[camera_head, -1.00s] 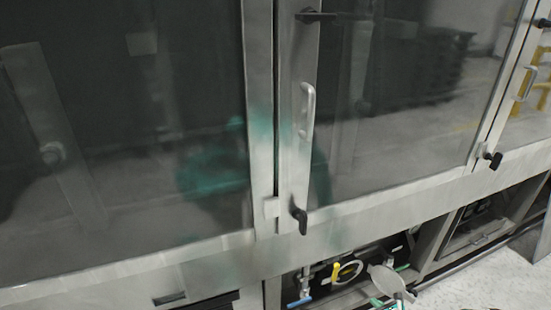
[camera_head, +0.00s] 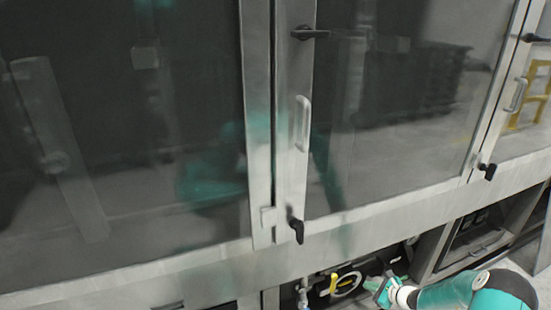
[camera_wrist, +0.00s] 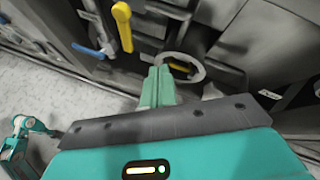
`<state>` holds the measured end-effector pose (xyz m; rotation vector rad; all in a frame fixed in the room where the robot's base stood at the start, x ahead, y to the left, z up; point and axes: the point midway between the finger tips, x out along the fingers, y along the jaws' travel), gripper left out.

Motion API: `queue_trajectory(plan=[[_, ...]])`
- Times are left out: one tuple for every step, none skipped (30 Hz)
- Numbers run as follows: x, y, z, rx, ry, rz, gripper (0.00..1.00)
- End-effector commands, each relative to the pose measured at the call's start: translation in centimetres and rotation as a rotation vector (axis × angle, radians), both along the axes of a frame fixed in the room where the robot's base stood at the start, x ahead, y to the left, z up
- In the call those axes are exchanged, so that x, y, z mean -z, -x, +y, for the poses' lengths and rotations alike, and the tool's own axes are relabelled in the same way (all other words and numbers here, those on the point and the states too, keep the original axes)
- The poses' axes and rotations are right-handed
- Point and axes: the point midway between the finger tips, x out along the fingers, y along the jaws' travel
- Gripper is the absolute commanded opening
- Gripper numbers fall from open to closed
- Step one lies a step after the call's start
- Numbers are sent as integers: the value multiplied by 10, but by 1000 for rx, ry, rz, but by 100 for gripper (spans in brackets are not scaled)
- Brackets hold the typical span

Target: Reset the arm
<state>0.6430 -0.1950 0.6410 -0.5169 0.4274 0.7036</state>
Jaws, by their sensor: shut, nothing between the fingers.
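My teal arm reaches in at the lower right of the head view. My gripper (camera_head: 382,291) is at its end, low in front of the washer's lower frame. In the wrist view the two green fingers of my gripper (camera_wrist: 157,84) lie together, shut and empty. They point toward the pipework under the washer. A pale ring (camera_wrist: 196,62) shows just beyond and right of the fingertips; I cannot tell whether they touch it.
The washer's metal-framed glass doors (camera_head: 420,110) fill most of the head view. A door handle (camera_head: 302,122) and black latch (camera_head: 296,230) stick out. Below are a yellow valve handle (camera_wrist: 122,25) and a blue handle (camera_wrist: 88,50). Pale floor (camera_wrist: 45,95) is open at left.

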Motion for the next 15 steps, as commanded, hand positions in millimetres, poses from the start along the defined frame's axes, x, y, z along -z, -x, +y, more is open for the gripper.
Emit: queue_trajectory(plan=[[-26,-5,9,-65,46,-21,0],[-39,-6,16,-105,73,-31,0],[-57,-6,23,-154,108,-44,0],[-69,-6,29,-192,134,-52,0],[-81,-5,34,-228,161,-61,0],[-97,-4,43,-278,195,-73,0],[-109,-2,48,-315,222,-81,0],[-121,-1,54,-350,248,-90,0],[-137,2,62,-397,284,-101,0],[-148,4,68,-432,310,-110,0],[-160,7,74,-468,337,-117,0],[-175,11,82,-514,371,-129,0],[-186,14,88,-548,398,-138,0],[-196,18,94,-581,424,-145,0],[-211,23,101,-624,460,-155,0]])
